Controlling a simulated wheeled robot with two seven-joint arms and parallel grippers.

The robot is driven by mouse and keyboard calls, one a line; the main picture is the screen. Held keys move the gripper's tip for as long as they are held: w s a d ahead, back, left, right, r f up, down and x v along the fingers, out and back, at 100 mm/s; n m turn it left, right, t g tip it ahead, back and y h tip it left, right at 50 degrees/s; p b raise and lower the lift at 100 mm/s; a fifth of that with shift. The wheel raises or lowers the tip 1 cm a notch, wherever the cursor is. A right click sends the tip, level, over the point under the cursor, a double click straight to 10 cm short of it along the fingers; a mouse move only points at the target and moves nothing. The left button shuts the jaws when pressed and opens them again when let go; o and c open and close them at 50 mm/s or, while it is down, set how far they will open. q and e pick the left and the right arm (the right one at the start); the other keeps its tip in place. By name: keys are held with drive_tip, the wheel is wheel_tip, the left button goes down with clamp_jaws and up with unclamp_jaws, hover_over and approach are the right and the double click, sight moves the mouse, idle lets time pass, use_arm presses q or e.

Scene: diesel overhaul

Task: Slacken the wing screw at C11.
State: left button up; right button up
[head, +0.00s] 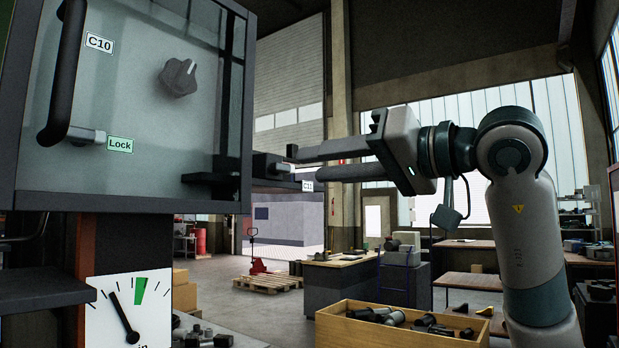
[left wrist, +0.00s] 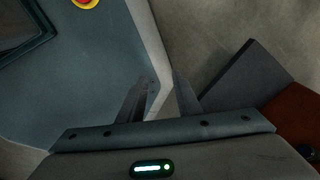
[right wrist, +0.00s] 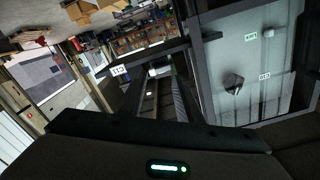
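The C11 label (head: 307,186) sits beside a dark bracket (head: 270,167) on the right side of the glass-fronted cabinet. It also shows in the right wrist view (right wrist: 118,70). My right gripper (head: 305,163) reaches in from the right, its two fingers apart, one above the other, with the tips close to the bracket's outer end. I cannot make out the wing screw clearly; the fingers may hide it, and I cannot tell whether they touch it. My left gripper (left wrist: 161,90) is open and empty, seen only in the left wrist view.
The cabinet door (head: 140,110) carries a dark knob (head: 179,78), a C10 label (head: 99,43), a green Lock label (head: 120,145) and a black handle (head: 65,75). A dial gauge (head: 130,315) is below. A wooden crate of parts (head: 350,335) stands below my right arm.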

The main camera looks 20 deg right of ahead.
drive_tip(key=m+b, duration=0.1)
drive_tip(key=m, duration=0.3)
drive_tip(key=w+m+b, duration=0.1)
drive_tip(key=m, duration=0.3)
drive_tip(key=a+m+b, duration=0.1)
drive_tip(key=m, duration=0.3)
drive_tip(key=shift+w+m, duration=0.2)
drive_tip(key=shift+m, duration=0.1)
drive_tip(key=shift+w+a+r, duration=0.1)
drive_tip(key=shift+w+a, duration=0.15)
drive_tip(key=shift+w, duration=0.05)
drive_tip(key=shift+w+a, duration=0.2)
drive_tip(key=shift+w, duration=0.05)
drive_tip(key=shift+p, duration=0.3)
use_arm(q)
drive_tip(key=shift+t, duration=0.6)
drive_tip(key=w, duration=0.1)
drive_tip(key=w+d+f, duration=0.1)
drive_tip(key=w, duration=0.2)
drive_tip(key=shift+w+d+f, duration=0.1)
drive_tip(key=shift+d+f, duration=0.1)
drive_tip(key=shift+f, duration=0.2)
use_arm(e)
drive_tip(key=shift+w+a, duration=0.1)
